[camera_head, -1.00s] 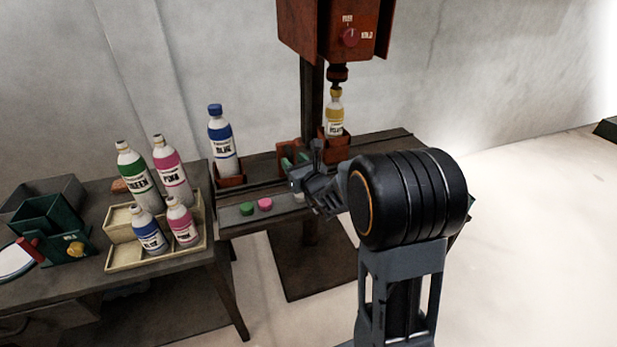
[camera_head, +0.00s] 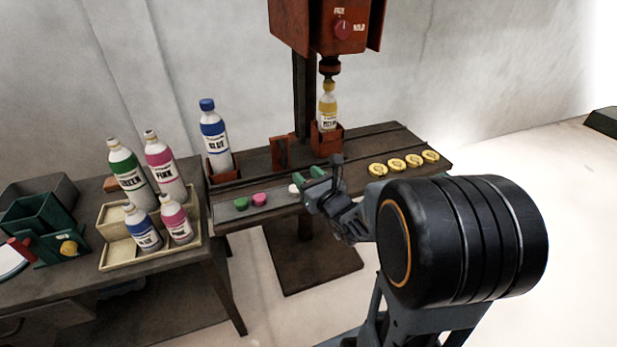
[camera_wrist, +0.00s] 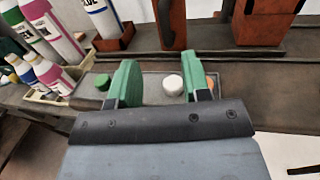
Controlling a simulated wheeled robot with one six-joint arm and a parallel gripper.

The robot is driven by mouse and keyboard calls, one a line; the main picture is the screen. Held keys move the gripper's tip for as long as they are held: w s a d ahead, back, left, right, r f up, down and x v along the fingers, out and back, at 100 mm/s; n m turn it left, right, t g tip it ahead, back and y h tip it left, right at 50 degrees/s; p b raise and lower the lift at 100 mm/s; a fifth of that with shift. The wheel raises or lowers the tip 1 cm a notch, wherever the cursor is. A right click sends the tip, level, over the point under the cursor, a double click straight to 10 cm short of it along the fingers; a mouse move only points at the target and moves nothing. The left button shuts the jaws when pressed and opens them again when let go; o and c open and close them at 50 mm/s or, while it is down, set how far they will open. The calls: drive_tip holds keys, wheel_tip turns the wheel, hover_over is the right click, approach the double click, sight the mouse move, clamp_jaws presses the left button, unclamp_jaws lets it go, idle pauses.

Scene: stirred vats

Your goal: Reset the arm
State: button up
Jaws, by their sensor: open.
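My gripper (camera_head: 308,180) is at the front edge of the back bench, near its grey cap strip. In the wrist view, my gripper (camera_wrist: 160,85) has its two green fingers spread apart with nothing held between them. A white cap (camera_wrist: 172,85) shows beyond and between the fingers, and the white cap (camera_head: 295,189) is partly beside the gripper in the head view. A green cap (camera_head: 241,203) and a pink cap (camera_head: 259,199) sit to its left on the strip. My arm's large black joint fills the lower right of the head view.
Several yellow discs (camera_head: 397,164) lie on the bench's right. A cream rack (camera_head: 117,257) holds several bottles at left.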

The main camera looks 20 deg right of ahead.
drive_tip(key=s+a+f+n+g+y+p, duration=0.25)
drive_tip(key=s+a+n+g, duration=0.35)
drive_tip(key=n, duration=0.5)
drive_tip(key=s+a+f+n+g+y+p, duration=0.1)
drive_tip(key=s+a+n+g+y, duration=0.2)
drive_tip(key=s+a+n+g, duration=0.55)
drive_tip(key=s+d+r+n+h+p, duration=0.2)
drive_tip(key=d+r+n+h+p, duration=0.7)
drive_tip(key=r+n, duration=0.4)
drive_tip(key=shift+s+d+r+n, duration=0.2)
drive_tip(key=shift+s+d+n, duration=0.25)
drive_tip(key=shift+n, duration=0.3)
